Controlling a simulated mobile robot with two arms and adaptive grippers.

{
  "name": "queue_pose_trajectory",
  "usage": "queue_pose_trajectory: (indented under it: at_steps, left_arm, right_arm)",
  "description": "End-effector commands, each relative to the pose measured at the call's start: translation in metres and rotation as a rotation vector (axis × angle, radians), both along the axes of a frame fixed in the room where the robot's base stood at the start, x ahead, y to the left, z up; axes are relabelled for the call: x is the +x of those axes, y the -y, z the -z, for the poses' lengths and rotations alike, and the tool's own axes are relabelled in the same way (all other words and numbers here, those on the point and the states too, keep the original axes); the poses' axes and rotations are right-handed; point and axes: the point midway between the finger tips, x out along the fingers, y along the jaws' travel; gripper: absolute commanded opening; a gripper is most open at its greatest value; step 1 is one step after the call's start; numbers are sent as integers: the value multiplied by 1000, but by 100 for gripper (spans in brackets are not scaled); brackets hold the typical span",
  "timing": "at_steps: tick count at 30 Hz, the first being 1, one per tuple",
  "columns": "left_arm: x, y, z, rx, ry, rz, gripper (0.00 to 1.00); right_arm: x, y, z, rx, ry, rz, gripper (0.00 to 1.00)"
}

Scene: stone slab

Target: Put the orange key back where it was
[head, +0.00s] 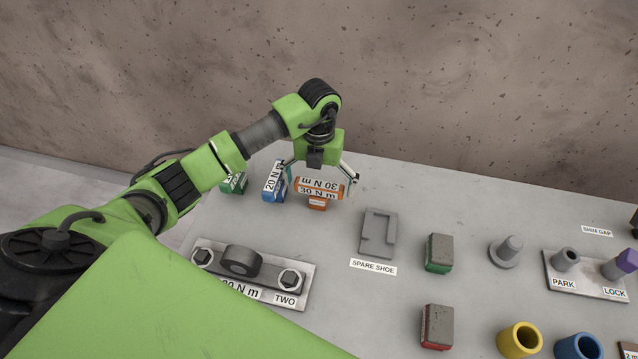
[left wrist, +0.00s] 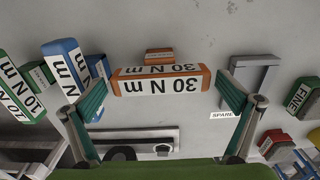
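The orange key (head: 319,186) is a bar labelled 30 N m. My left gripper (head: 320,179) points down with its two fingers at the ends of this bar and looks shut on it. In the left wrist view the orange key (left wrist: 160,80) lies across, between the fingertips. A small orange block (head: 317,203) shows just below the key; I cannot tell whether the key rests on it or hangs just above. The blue 20 N m key (head: 274,182) and a green key (head: 234,183) stand to the left. My right gripper is not in view.
A grey plate with two bolts (head: 209,251) lies in front. Yellow (head: 520,340) and blue cups stand at the front right.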

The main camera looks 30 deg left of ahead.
Motion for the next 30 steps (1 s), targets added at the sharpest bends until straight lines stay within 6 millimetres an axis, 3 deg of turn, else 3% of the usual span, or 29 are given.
queue_pose_trajectory:
  at_steps: [8, 22, 30]
  left_arm:
    - [1, 0, -8, 0, 3, 0, 100]
    - [1, 0, -104, 0, 5, 0, 100]
    - [0, 0, -123, 1, 0, -1, 100]
  right_arm:
    - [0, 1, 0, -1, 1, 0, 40]
    - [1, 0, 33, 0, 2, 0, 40]
    - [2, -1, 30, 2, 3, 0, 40]
